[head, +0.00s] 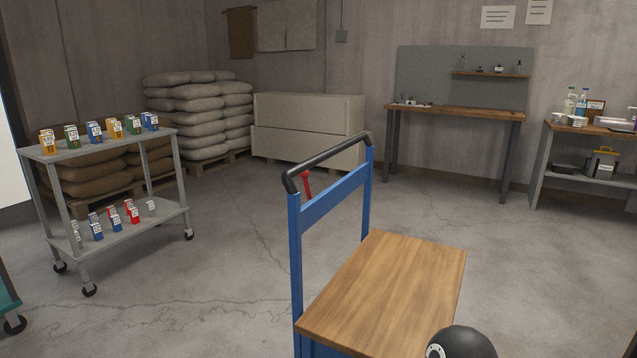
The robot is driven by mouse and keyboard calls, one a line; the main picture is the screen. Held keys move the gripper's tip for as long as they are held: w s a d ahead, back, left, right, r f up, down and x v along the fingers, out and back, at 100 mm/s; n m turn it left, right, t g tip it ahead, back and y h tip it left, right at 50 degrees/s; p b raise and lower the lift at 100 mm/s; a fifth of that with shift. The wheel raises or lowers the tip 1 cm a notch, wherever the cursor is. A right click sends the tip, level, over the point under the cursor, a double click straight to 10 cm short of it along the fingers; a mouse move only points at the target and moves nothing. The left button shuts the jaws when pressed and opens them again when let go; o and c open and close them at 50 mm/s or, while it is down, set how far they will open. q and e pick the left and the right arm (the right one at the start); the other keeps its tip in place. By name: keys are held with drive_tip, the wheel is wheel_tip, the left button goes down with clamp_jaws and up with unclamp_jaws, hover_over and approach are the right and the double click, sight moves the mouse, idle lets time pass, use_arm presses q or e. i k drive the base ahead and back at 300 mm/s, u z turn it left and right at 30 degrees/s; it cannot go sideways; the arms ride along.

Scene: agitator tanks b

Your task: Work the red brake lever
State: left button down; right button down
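The red brake lever (307,185) is a small red part just behind the left end of the black push handle (326,160) of a blue trolley. It stands nearly upright below the handle and above the blue crossbar (336,200); its lower end is hidden by the crossbar. The trolley has a wooden deck (390,290) to the right of the handle frame. Neither of my grippers shows in the head view. A rounded black part at the bottom edge, in front of the deck, appears to be mine.
A grey shelf cart (112,155) with several small boxes stands at left. Stacked sacks (200,105) and a pale crate (308,125) stand behind. A workbench (455,113) and a side table stand at back right. Concrete floor around the trolley is clear.

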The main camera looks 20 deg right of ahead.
sight(304, 177)
drive_tip(key=z, duration=0.05)
drive_tip(key=i, duration=0.95)
drive_tip(key=u, duration=0.05)
